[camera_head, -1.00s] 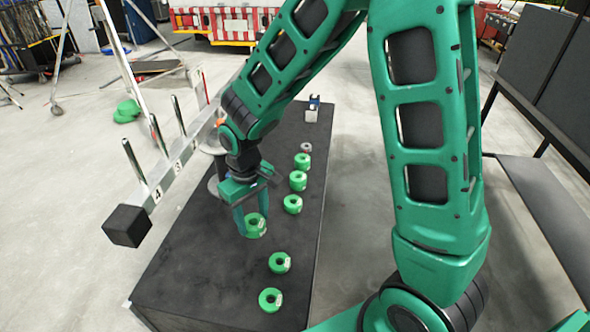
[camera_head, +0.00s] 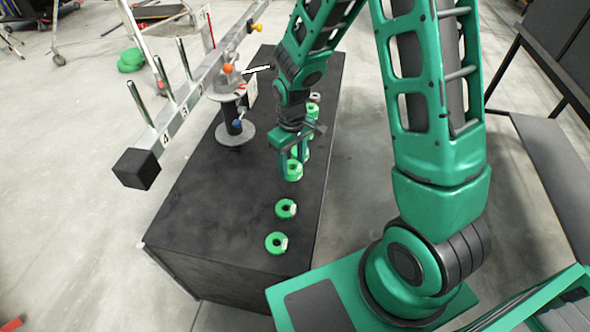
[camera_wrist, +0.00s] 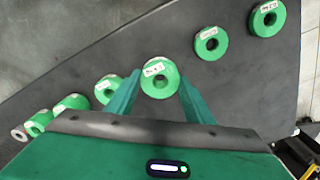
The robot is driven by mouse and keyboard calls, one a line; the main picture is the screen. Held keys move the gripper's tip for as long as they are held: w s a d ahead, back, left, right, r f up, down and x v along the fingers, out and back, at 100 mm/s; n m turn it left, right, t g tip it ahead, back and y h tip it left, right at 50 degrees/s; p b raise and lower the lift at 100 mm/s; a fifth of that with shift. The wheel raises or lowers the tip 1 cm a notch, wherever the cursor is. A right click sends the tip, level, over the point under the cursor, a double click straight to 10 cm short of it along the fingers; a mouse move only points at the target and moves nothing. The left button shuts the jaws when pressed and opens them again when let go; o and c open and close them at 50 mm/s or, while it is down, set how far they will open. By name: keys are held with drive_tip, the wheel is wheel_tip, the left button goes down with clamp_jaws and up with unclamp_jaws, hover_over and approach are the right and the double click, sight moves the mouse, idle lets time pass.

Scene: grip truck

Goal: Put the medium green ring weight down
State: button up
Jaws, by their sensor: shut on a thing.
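My gripper (camera_head: 292,166) is over the black table, its two fingers shut on a green ring weight (camera_head: 294,178). In the wrist view this ring (camera_wrist: 160,92) sits between the fingertips, its white label facing up. It is in line with the row of other green rings. I cannot tell whether its underside touches the tabletop. Two green rings lie on the near side, one closer (camera_head: 285,216) and one nearest (camera_head: 276,251). More green rings lie beyond, partly hidden by my gripper; the wrist view shows the closest of these (camera_wrist: 115,83) just left of the fingers.
The black table (camera_head: 205,205) has bare room left of the row. A metal beam (camera_head: 190,100) with numbered pegs and a black end block (camera_head: 137,168) overhangs its left side. A grey stand with a round base (camera_head: 235,137) stands on the table. A small grey ring (camera_wrist: 19,133) ends the row.

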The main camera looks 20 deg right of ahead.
sight(293, 171)
drive_tip(key=shift+d+f, duration=0.15)
drive_tip(key=shift+f, duration=0.1)
drive_tip(key=shift+w+f, duration=0.1)
drive_tip(key=shift+f, duration=1.75)
drive_tip(key=o, duration=0.9)
drive_tip(key=shift+f, duration=0.1)
drive_tip(key=shift+o, duration=0.2)
